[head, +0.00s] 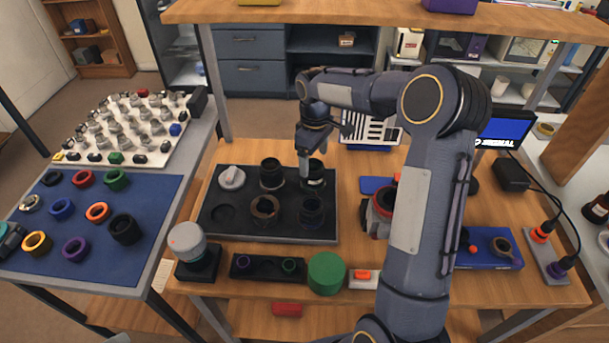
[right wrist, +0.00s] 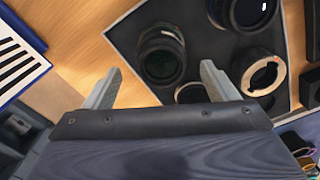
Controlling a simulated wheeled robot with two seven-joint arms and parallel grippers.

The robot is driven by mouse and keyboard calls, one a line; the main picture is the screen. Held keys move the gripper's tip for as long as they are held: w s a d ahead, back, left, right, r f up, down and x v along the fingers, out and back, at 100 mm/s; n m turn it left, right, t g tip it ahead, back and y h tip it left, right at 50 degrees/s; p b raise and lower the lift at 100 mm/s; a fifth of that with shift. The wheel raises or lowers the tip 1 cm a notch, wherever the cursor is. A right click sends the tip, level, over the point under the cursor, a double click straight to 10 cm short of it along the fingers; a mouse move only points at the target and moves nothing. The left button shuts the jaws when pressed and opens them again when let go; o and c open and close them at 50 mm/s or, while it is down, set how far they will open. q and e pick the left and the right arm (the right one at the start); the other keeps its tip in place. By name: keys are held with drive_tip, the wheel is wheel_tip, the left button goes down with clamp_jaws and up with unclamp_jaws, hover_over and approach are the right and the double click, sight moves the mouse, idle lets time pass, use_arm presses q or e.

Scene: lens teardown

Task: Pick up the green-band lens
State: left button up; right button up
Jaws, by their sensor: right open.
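Several dark lenses stand upright in a black tray (head: 240,235) on the wooden bench. The lens at the tray's back right (head: 316,178) is beneath my right gripper (head: 306,172); a faint greenish tint shows on it, but its band is hard to make out. In the right wrist view this lens (right wrist: 162,52) lies just beyond and between the fingertips of my right gripper (right wrist: 160,82). The fingers are apart with nothing between them. The gripper points down, and I cannot tell its exact height above the lens. My left gripper is not in view.
Close neighbours in the tray are a black lens (head: 271,173), a lens with a tan ring (head: 265,208) and another dark lens (head: 312,211). A grey dial-like part (head: 232,177) sits back left. A green cylinder (head: 326,273) stands in front, and a red-and-grey device (head: 377,214) to the right.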

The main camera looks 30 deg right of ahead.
sight(314, 164)
wheel_tip(314, 164, down, 6)
drive_tip(key=shift+a+p, duration=0.1)
drive_tip(key=shift+p, duration=0.25)
drive_tip(key=shift+r, duration=0.1)
drive_tip(key=c, duration=1.3)
